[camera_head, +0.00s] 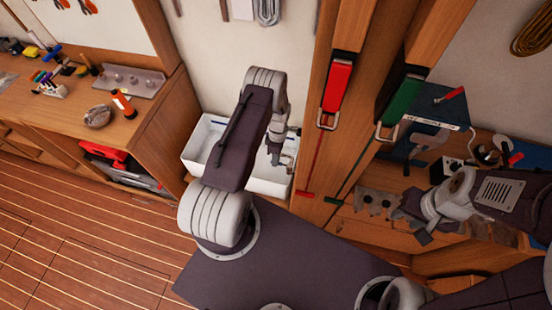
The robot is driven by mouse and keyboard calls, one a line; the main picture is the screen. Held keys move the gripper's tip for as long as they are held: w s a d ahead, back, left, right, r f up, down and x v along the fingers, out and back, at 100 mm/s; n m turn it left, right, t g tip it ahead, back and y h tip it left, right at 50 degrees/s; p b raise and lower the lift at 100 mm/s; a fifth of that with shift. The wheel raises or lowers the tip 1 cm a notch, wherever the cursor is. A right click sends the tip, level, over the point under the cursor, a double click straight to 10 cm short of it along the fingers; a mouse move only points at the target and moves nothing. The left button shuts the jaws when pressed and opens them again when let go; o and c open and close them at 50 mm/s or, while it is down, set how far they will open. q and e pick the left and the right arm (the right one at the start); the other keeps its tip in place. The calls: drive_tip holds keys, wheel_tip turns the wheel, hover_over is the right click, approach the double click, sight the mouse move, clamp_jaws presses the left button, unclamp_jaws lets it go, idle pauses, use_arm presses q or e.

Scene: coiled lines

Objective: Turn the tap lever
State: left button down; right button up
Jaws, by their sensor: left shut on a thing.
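A white sink basin (200,143) stands in the recess between the wooden counter and the wooden post. My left arm reaches over it and covers its middle. My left gripper (275,152) points down at the basin's right side, at the grey metal tap (291,146). It is shut on what looks like the tap lever, but the small grey parts overlap and the contact is hard to make out. My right gripper (412,226) is at the right, low over the wooden bench. Its fingers look apart, with nothing visible between them.
Red (338,82) and green (402,104) handled straps hang on the post right of the basin. A dark blue box (436,104) and loose gear crowd the right bench. The left counter holds tools and an orange torch (123,103). The plank floor (70,235) is clear.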

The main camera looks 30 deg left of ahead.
idle(0.9)
use_arm(q)
drive_tip(key=shift+s+d+n+t+h+b, duration=0.2)
drive_tip(key=shift+s+n, duration=0.3)
drive_tip(key=shift+n, duration=0.55)
drive_tip(key=shift+s+d+n+h+b, duration=0.2)
drive_tip(key=shift+s+n, duration=0.25)
drive_tip(key=shift+n, duration=0.65)
drive_tip(key=shift+s+d+n+t+h+p, duration=0.1)
drive_tip(key=shift+s+d+n, duration=0.3)
drive_tip(key=shift+n, duration=0.65)
drive_tip(key=shift+s, duration=0.15)
drive_tip(key=c, duration=1.4)
unclamp_jaws()
wheel_tip(320, 180, up, 9)
drive_tip(key=w+a+b, duration=0.1)
drive_tip(key=shift+a, duration=0.15)
drive_tip(key=shift+w, duration=0.1)
